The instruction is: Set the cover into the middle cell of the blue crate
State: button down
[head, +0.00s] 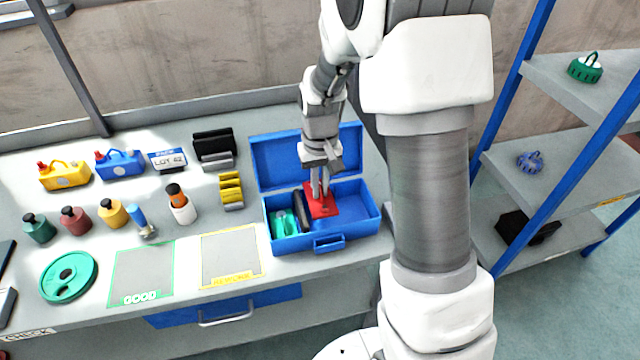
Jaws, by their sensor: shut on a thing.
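The blue crate (362,228) stands on the bench with its lid open and tilted up at the back. My gripper (320,195) points down into the crate and is shut on a flat red piece, which looks like the cover (322,209). The cover is at about the middle of the crate's width. I cannot tell whether it touches the crate floor. A green part (284,222) and a dark upright part (302,212) are in the crate's left portion, just left of the cover. The right portion looks empty. The cell dividers are hard to make out.
The good mat (142,274) and a yellow-edged mat (231,257) lie empty in front. A green disc (68,277) lies far left. A shelf rack (515,165) stands to the right.

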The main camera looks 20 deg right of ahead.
aim_at(320, 202)
jog(key=shift+f, duration=0.35)
jog(key=shift+f, duration=0.1)
dwell(0.4)
jog(key=shift+f+b, duration=1.45)
jog(key=shift+f, duration=0.45)
jog(key=shift+f, duration=0.1)
jog(key=shift+f+b, duration=1)
jog(key=shift+f, duration=0.3)
jog(key=shift+f, duration=0.4)
jog(key=shift+c, duration=2.4)
grip_release()
